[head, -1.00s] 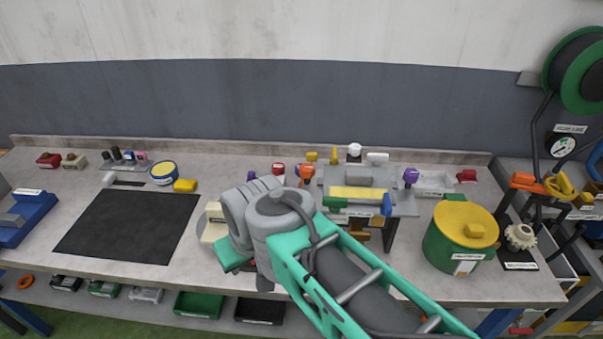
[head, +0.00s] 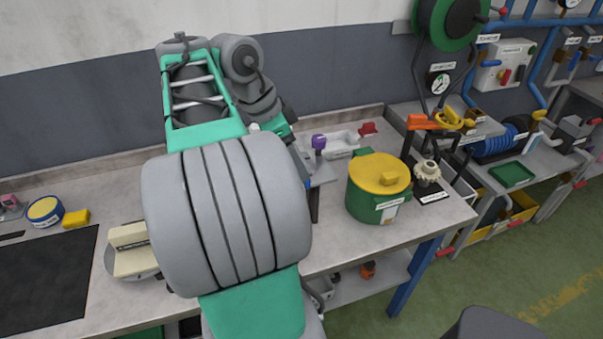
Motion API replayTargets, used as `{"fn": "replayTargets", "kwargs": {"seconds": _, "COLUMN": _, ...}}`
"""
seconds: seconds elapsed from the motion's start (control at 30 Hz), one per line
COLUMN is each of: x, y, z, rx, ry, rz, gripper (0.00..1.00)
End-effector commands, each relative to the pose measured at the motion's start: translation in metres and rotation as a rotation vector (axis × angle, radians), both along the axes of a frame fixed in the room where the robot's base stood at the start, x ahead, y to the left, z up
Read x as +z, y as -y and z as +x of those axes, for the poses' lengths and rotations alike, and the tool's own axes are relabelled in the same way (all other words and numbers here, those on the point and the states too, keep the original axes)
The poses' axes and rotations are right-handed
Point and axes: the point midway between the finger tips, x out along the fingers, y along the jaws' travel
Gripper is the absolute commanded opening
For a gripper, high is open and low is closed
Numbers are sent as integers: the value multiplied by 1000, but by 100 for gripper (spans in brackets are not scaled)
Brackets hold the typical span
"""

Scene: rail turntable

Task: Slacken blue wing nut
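My arm fills the middle of the head view and covers most of the grey fixture (head: 322,172), of which only the right end shows. A small dark blue piece (head: 299,158) shows at the arm's edge beside the fixture; it may be the blue wing nut, but I cannot tell. My wrist bends down over the fixture from behind. My gripper's fingers are hidden, so I see neither their opening nor any contact with the nut.
A green drum with a yellow lid (head: 378,186) and a pale gear (head: 427,173) stand further right. A cream block (head: 130,250) on a round plate is left of my arm. Bench surface in front of the drum is clear.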

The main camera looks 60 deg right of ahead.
Motion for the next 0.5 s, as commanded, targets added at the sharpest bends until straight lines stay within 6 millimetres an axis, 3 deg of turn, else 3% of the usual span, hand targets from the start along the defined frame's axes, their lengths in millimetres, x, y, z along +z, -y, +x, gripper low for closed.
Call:
{"fn": "replayTargets", "kwargs": {"seconds": 0.03, "x": -16, "y": 3, "z": -5, "rx": -2, "ry": -3, "rz": 2, "gripper": 78}}
{"fn": "replayTargets", "kwargs": {"seconds": 0.2, "x": -41, "y": 11, "z": -13, "rx": -1, "ry": -2, "rz": 1, "gripper": 78}}
{"fn": "replayTargets", "kwargs": {"seconds": 0.5, "x": -48, "y": 14, "z": -14, "rx": 3, "ry": 0, "rz": 0, "gripper": 78}}
